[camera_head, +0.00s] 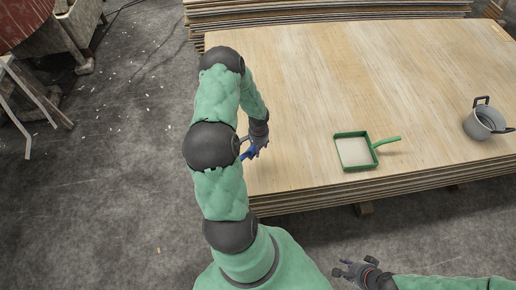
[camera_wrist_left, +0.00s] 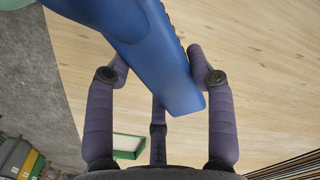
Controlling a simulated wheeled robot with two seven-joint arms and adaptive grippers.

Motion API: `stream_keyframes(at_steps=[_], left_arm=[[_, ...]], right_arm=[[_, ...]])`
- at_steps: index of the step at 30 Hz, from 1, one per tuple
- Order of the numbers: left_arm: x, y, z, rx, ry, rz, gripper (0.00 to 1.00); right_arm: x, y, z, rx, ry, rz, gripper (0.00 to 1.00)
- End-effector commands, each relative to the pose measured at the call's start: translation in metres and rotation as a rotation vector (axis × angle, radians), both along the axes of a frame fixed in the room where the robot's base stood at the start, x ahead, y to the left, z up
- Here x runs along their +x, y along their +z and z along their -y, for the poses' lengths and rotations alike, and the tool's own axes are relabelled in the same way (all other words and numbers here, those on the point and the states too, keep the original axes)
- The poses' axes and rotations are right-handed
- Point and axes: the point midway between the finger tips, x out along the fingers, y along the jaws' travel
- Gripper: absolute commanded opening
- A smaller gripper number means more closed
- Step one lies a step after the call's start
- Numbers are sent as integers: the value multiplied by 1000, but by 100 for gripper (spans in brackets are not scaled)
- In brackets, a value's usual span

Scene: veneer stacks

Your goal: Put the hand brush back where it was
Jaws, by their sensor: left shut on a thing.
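My left gripper (camera_head: 252,149) is over the left edge of the veneer stack and is shut on the blue hand brush (camera_head: 246,154). Most of the brush is hidden by my arm in the head view. In the left wrist view, the brush (camera_wrist_left: 150,50) runs from the upper left down between the fingers of my left gripper (camera_wrist_left: 165,75), its blunt end near the middle. Dark bristles show along its right edge. My right gripper (camera_head: 356,270) is open and empty in front of the stack, at the bottom of the head view.
A green dustpan (camera_head: 356,151) lies on the veneer stack (camera_head: 300,120), handle to the right. A grey pot (camera_head: 482,123) stands near the right edge. The sheet between my left gripper and the dustpan is bare. Another stack (camera_head: 330,11) lies behind.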

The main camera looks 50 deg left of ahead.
Motion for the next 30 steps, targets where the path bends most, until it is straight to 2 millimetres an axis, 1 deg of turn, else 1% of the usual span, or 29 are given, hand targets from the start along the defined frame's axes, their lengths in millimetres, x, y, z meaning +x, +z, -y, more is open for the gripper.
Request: stream_keyframes(at_steps=[1, 3, 9, 17, 18, 21, 24, 30], left_arm=[[3, -12, -4, -2, 0, -3, 28], [8, -24, -11, -3, 0, -2, 28], [19, -46, -28, -2, 0, -2, 28], [24, -56, -36, -2, 0, -2, 28], [26, -59, -38, 0, -1, -1, 28], [25, -76, -36, -3, -1, -2, 28], [25, -87, -37, -2, 0, -2, 28], [25, -86, -37, 0, -1, 0, 28]], right_arm=[[0, -6, 0, 0, 0, 0, 32], [0, -9, 0, 0, 0, 0, 32], [0, -18, 0, 0, 0, 0, 32], [0, -21, 0, 0, 0, 0, 32], [0, -23, 0, 0, 0, 0, 32], [0, -33, 0, 0, 0, 0, 32], [0, -40, 0, 0, 0, 0, 32], [0, -38, 0, 0, 0, 0, 32]])
